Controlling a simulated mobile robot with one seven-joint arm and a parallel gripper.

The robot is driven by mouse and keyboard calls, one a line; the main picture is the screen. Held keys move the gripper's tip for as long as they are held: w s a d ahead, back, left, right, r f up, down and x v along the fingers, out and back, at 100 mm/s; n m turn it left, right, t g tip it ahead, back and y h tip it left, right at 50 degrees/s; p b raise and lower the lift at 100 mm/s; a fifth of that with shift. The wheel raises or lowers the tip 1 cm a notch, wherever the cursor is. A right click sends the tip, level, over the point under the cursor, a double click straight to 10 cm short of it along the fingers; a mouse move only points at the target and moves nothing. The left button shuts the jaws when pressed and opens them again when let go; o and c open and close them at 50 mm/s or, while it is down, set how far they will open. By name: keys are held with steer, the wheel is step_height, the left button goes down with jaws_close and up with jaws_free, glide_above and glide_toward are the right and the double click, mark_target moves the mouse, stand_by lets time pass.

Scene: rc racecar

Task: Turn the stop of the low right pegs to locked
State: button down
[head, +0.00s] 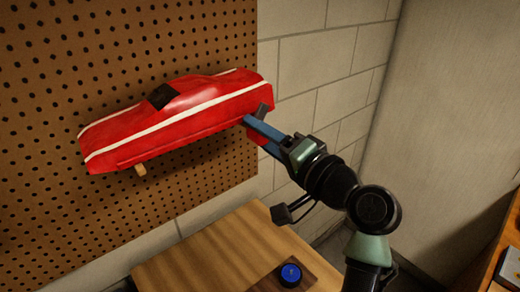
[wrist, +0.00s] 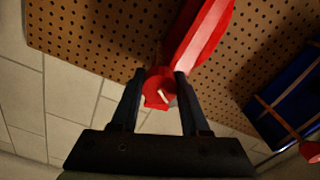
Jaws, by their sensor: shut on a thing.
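The red car body (head: 180,112) with white stripes sits against the pegboard, and a wooden peg (head: 140,169) shows under its left end. In the wrist view the car body (wrist: 203,40) runs up and right from my fingers. A red stop (wrist: 158,88) with a short pale mark sits between my two fingers, at the car's near end. My gripper (wrist: 161,76) is shut on this stop. In the head view my gripper (head: 252,120) reaches the car's lower right end, and red shows (head: 254,137) beside the blue fingers. The pegs at this end are hidden.
The brown pegboard (head: 50,60) ends just right of the car, at a pale block wall (head: 325,60). Below is a wooden table (head: 200,262) with a blue round knob (head: 290,274) on a board. A blue object (wrist: 290,95) is right in the wrist view.

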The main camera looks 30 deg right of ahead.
steer(key=n+b, duration=0.4)
steer(key=shift+f, duration=0.2)
steer(key=shift+r+n+b, duration=0.15)
steer(key=shift+n+b, duration=0.9)
steer(key=shift+n, duration=0.05)
steer(key=shift+r, duration=0.1)
steer(key=shift+c, duration=2)
jaws_free()
steer(key=s+d+b, duration=0.2)
steer(key=s+b, duration=0.1)
steer(key=s, duration=0.9)
steer(key=shift+s+d, duration=0.3)
steer(key=shift+s, duration=0.1)
steer(key=shift+w+a, duration=0.1)
